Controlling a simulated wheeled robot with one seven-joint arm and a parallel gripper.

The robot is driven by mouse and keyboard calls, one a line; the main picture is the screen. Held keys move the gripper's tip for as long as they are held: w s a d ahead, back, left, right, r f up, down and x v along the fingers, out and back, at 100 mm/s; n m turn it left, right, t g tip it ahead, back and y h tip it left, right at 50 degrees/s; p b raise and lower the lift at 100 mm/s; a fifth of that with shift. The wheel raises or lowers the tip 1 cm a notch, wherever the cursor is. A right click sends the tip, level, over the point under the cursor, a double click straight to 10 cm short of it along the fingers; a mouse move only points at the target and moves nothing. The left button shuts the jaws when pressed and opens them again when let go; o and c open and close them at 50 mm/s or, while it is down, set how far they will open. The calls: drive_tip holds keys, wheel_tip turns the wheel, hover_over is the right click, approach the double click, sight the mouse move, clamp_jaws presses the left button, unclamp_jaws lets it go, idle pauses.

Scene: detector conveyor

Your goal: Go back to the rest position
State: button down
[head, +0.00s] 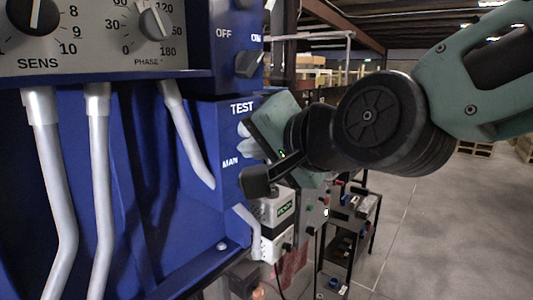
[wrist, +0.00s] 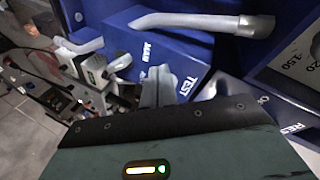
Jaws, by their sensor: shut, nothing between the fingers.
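My gripper (head: 256,181) is in front of the blue detector cabinet (head: 225,205), close to its side face marked TEST and MAN.
A dark OFF/ON knob (head: 249,64) sits above the switch. The SENS dial (head: 33,14), the PHASE dial (head: 155,22) and grey conduits (head: 100,180) are at left. Below right are white boxes (head: 272,208) and a dark shelf rack (head: 350,235). Open floor (head: 440,225) lies to the right.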

drive_tip(key=s+d+f+n+g+h, duration=0.25)
drive_tip(key=s+f+n+g, duration=0.2)
drive_tip(key=f, duration=0.35)
drive_tip(key=s+d+f+n+g+h, duration=0.1)
drive_tip(key=s+d+f+n+g, duration=0.3)
drive_tip(key=f, duration=0.4)
drive_tip(key=s+d+f+n+g+h, duration=0.3)
drive_tip(key=s+d+f, duration=0.3)
drive_tip(key=s+d, duration=0.3)
drive_tip(key=shift+s+d+h, duration=0.25)
drive_tip(key=shift+s+h, duration=0.1)
drive_tip(key=shift+h, duration=0.5)
drive_tip(key=shift+n, duration=0.25)
